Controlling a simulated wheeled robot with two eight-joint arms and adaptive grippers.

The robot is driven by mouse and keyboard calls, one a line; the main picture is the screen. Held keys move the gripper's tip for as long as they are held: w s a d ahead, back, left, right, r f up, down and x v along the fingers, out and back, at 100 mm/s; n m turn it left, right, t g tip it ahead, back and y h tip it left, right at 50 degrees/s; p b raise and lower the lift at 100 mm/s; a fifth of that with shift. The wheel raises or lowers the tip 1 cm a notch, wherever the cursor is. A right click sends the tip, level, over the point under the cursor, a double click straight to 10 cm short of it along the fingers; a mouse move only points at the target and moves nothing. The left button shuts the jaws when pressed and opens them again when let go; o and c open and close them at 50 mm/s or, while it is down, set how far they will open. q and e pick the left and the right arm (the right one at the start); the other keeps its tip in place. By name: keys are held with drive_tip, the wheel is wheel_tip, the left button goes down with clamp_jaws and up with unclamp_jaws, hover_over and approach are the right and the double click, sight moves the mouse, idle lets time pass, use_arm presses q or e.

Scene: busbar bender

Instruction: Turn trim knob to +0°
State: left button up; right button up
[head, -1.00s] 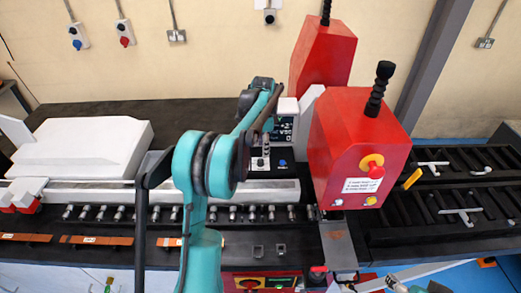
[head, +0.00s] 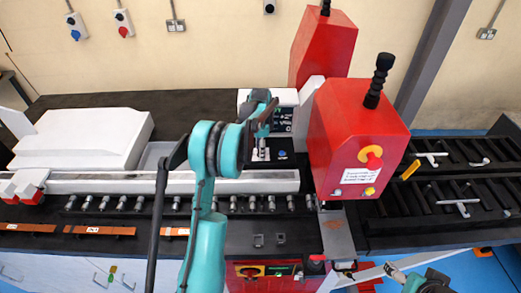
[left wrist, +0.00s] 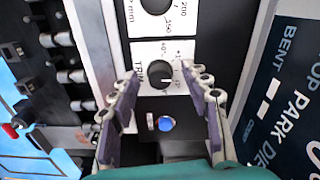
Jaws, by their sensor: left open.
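The trim knob (left wrist: 158,76) is a round black knob on a white plate marked TRIM in the left wrist view. A small light mark shows near its right side, but its exact setting is too small to read. My left gripper (left wrist: 160,88) is open, with one purple-padded finger on each side of the knob and gaps visible between pads and knob. In the head view my left gripper (head: 262,128) is over the control panel (head: 285,119) and hides the knob. My right gripper (head: 405,277) is partly in view at the bottom right; its jaw state is unclear.
A second black knob (left wrist: 157,3) with a millimetre scale sits above the trim plate. A blue button (left wrist: 166,124) lies below it. A dark display (left wrist: 287,90) is at the right. The red machine housing (head: 335,125) stands close to the right of my left gripper.

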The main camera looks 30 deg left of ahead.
use_arm(q)
clamp_jaws()
drive_tip(key=n+b, duration=0.1)
drive_tip(key=n, duration=0.2)
drive_tip(key=shift+b, duration=0.3)
drive_tip(key=n+b, duration=0.1)
drive_tip(key=n, duration=0.3)
drive_tip(key=n+b, duration=0.1)
drive_tip(key=n, duration=0.4)
drive_tip(key=shift+n+b, duration=0.55)
drive_tip(key=shift+n, duration=1.35)
